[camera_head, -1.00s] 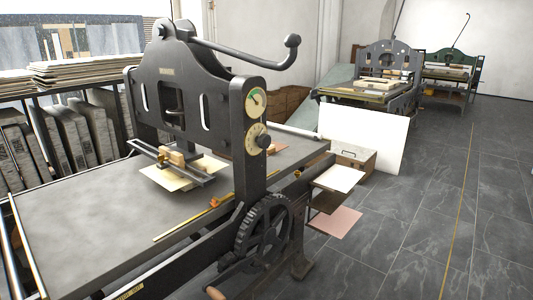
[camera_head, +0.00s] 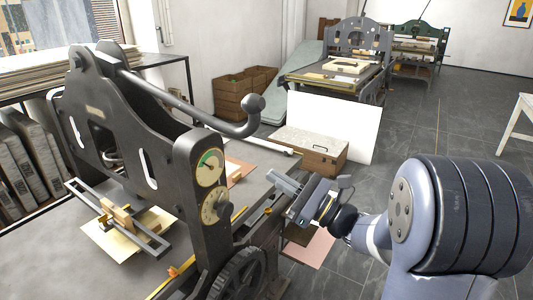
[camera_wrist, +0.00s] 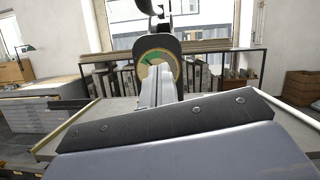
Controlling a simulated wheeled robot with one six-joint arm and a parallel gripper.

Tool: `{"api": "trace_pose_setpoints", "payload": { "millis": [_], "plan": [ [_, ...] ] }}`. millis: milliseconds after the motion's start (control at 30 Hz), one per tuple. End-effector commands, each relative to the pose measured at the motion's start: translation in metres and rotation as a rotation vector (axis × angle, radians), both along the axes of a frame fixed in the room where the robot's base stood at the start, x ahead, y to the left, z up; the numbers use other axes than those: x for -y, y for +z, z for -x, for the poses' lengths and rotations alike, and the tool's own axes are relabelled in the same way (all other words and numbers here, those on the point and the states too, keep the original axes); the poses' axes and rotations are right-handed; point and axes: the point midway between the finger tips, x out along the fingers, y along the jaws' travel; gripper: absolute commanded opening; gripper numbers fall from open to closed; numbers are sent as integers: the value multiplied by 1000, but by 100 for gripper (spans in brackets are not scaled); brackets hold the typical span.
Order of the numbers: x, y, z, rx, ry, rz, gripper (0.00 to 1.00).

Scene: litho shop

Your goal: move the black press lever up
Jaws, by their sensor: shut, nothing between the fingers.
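The black press lever (camera_head: 185,103) runs from its pivot on top of the dark press frame (camera_head: 110,120) down to the right. In the wrist view my shut fingers (camera_wrist: 158,87) point toward the press's green and cream dial (camera_wrist: 153,60). Part of the lever (camera_wrist: 160,12) shows above the dial, cut off by the top edge.
Below the upper dial (camera_head: 209,168) is a second dial (camera_head: 215,207). The press bed (camera_head: 60,245) holds paper and a wooden block. A wooden box (camera_head: 310,150) and a white board (camera_head: 335,127) stand behind my gripper. Open floor (camera_head: 400,130) lies to the right.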

Motion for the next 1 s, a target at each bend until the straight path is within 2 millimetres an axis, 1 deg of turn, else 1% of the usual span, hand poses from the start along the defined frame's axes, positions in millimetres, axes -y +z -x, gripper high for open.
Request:
{"api": "trace_pose_setpoints", "payload": {
  "millis": [133,400,500,533,600,700,800,1000],
  "plan": [
    [-19,8,-11,1,6,2,0],
    [-63,27,-42,0,6,3,0],
    [-76,35,-51,0,4,4,0],
    [-74,43,-48,3,1,4,0],
    [-74,53,-46,3,0,4,0],
    [-74,62,-43,3,0,4,0],
    [-75,66,-42,0,1,4,0],
    [-75,67,-42,0,1,4,0]
  ]
}}
